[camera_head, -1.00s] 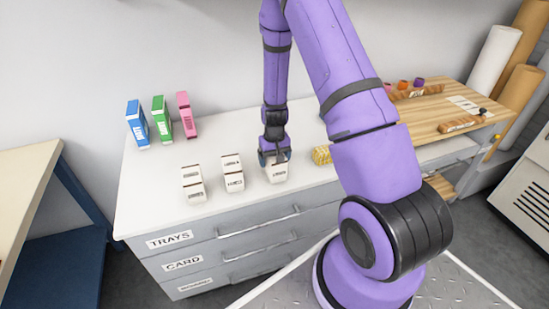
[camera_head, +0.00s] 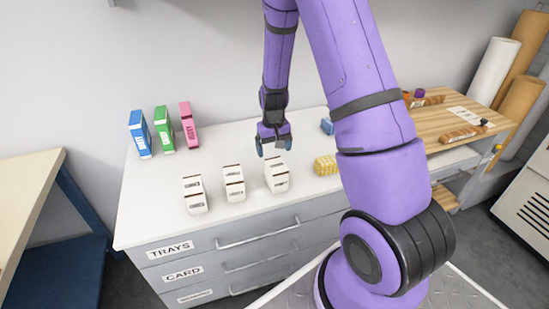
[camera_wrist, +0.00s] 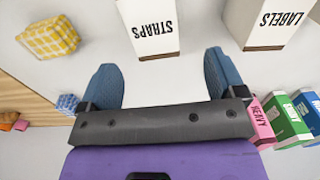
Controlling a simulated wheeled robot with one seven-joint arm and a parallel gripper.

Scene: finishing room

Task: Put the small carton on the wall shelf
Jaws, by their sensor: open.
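Three white cartons stand on the white counter (camera_head: 150,205): a left one (camera_head: 195,195), a middle one (camera_head: 234,183) and a right one (camera_head: 276,176). I cannot tell which is meant by the small carton. My gripper (camera_head: 275,152) is open and empty, above and just behind the right carton. In the wrist view, the fingers (camera_wrist: 162,80) are spread apart, with the carton marked STRAPS (camera_wrist: 150,28) beyond their tips. A carton marked LABELS (camera_wrist: 268,20) is to its right. No wall shelf can be clearly made out.
Blue (camera_head: 139,134), green (camera_head: 163,130) and pink (camera_head: 188,126) boxes stand at the counter's back left. A yellow checked block (camera_head: 325,165) and a blue block (camera_head: 327,126) lie right of the cartons. A wooden bench (camera_head: 455,120) adjoins at right.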

